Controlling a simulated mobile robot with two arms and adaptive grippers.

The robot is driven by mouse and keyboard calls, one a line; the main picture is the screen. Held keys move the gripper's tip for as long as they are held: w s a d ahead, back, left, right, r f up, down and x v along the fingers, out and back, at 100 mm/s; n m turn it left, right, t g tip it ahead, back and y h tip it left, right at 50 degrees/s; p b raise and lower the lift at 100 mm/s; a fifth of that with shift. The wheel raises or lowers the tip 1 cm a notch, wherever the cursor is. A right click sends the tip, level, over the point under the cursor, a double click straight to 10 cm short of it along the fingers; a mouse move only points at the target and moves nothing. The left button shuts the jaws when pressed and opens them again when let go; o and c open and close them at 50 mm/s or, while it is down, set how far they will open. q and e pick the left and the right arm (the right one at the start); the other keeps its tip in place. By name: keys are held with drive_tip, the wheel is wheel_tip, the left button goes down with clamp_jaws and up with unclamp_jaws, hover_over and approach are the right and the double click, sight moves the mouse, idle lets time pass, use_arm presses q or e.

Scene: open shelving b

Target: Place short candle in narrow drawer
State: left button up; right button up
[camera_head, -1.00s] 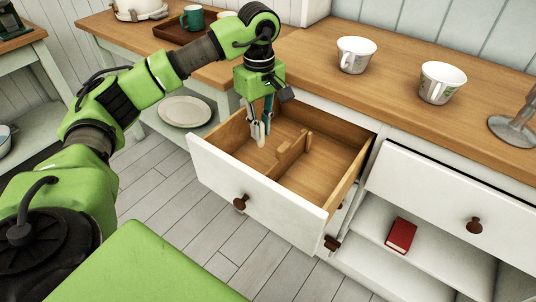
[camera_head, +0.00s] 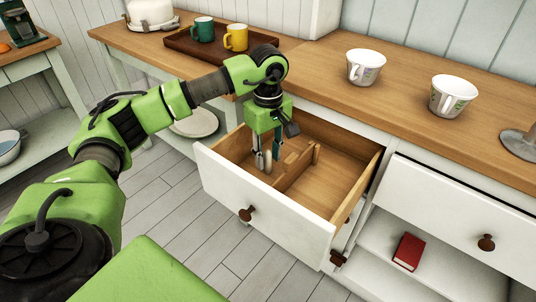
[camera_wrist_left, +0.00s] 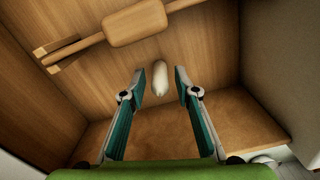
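The short candle (camera_wrist_left: 160,78) is pale cream. In the wrist view it lies between and just beyond my left gripper's fingertips (camera_wrist_left: 158,76), with a gap to each finger. The head view shows it (camera_head: 268,164) inside the pulled-out drawer (camera_head: 290,228), on the left side of the wooden divider (camera_head: 298,167). My left gripper (camera_head: 267,158) points down into the drawer and is open around the candle. I cannot tell whether the candle stands or leans, or whether it rests on the drawer floor. My right gripper is not in view.
Two white cups (camera_head: 365,67) (camera_head: 452,96) stand on the wooden counter (camera_head: 320,80). A tray (camera_head: 222,48) holds a green mug (camera_head: 203,29) and a yellow mug (camera_head: 236,37). A red book (camera_head: 409,251) lies on the lower shelf, beneath the closed drawer (camera_head: 455,215).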

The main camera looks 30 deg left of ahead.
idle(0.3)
